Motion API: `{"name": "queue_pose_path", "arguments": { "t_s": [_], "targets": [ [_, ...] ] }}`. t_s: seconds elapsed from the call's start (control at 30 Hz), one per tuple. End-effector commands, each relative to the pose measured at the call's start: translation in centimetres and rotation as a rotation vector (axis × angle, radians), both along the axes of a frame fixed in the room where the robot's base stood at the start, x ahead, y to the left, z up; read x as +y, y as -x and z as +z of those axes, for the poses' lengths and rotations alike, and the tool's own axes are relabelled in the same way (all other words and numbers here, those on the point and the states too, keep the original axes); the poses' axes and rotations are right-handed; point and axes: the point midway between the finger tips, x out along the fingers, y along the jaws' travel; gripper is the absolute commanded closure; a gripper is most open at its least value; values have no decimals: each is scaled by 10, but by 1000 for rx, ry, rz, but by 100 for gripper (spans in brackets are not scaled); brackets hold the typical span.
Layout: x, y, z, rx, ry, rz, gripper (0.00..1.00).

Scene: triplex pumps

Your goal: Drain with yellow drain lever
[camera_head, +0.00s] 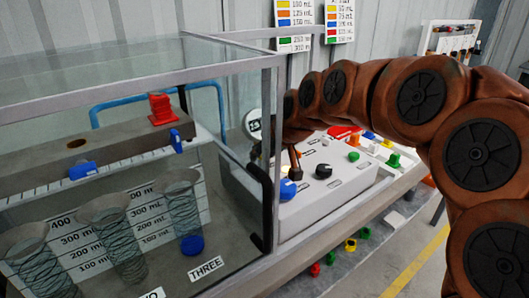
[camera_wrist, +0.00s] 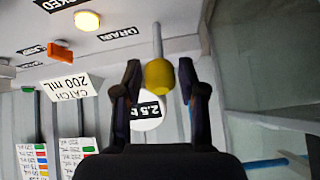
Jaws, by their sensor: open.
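The yellow ball-shaped knob (camera_wrist: 159,75) of the drain lever sits on a thin grey rod in the wrist view. The rod runs up to the white panel, beside a black DRAIN label (camera_wrist: 119,33). My gripper (camera_wrist: 160,84) is open, with one dark finger on each side of the knob. The right finger looks close to the knob; I cannot tell whether it touches. In the head view my gripper (camera_head: 293,153) is at the white console (camera_head: 325,190), and the arm hides most of it. I cannot make out the drain lever clearly there.
A glass-walled tank (camera_head: 275,150) with several measuring cylinders (camera_head: 118,240) stands left of the console. An amber light (camera_wrist: 87,20), an orange switch (camera_wrist: 60,52) and a CATCH 200 mL sign (camera_wrist: 68,85) are left of the knob. A round 2.5 sign (camera_wrist: 148,109) is behind it.

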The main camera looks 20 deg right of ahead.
Motion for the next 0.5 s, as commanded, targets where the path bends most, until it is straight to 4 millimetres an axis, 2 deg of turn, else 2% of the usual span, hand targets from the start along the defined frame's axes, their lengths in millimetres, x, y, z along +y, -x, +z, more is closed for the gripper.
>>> {"name": "queue_pose_path", "arguments": {
  "t_s": [0.17,0.5],
  "targets": [
    [-3,6,9,-3,0,-1,59],
    [-14,44,58,-8,1,-1,59]
  ]
}}
